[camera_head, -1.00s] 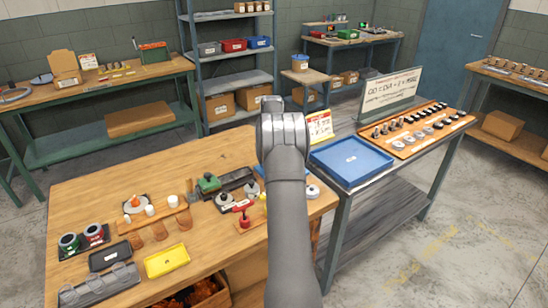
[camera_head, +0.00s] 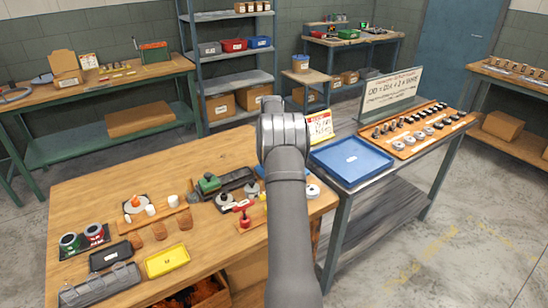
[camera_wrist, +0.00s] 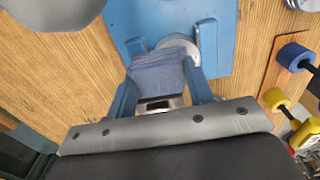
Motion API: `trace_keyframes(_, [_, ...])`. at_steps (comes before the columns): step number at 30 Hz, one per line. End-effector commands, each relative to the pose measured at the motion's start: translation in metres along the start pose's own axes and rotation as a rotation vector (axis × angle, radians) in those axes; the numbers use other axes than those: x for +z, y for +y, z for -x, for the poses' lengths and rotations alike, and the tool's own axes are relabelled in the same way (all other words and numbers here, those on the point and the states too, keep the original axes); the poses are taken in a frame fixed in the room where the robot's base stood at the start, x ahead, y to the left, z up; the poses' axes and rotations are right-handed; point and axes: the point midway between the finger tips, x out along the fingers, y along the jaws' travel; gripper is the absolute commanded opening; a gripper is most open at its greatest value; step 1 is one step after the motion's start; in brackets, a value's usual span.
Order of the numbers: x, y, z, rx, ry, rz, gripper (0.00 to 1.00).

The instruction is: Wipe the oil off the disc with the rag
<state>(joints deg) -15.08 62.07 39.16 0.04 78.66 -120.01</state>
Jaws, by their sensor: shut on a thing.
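My gripper (camera_wrist: 163,88) has blue fingers and is shut on a folded blue rag (camera_wrist: 156,78) in the wrist view. The rag is just above a blue mat or tray. A round silver disc (camera_wrist: 178,42) lies on that blue surface, partly hidden by the rag and the right finger. I cannot tell whether the rag touches the disc. No oil can be made out on the visible part of the disc. In the head view my arm hides the gripper, the rag and the disc.
The blue surface (camera_wrist: 222,40) lies on the wooden bench (camera_head: 120,205). Yellow- and blue-ended tools (camera_wrist: 292,55) stand to the right in the wrist view. A green-topped device (camera_head: 208,184), a yellow tray (camera_head: 167,260) and cups crowd the bench. A blue tray (camera_head: 352,160) is on the neighbouring table.

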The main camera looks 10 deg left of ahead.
Motion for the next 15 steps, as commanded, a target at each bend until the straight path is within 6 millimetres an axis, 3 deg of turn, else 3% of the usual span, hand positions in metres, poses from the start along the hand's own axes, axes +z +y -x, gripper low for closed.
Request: trace_keyframes(15, [0.014, -0.007, -0.001, -0.002, 0.001, 0.000, 0.26])
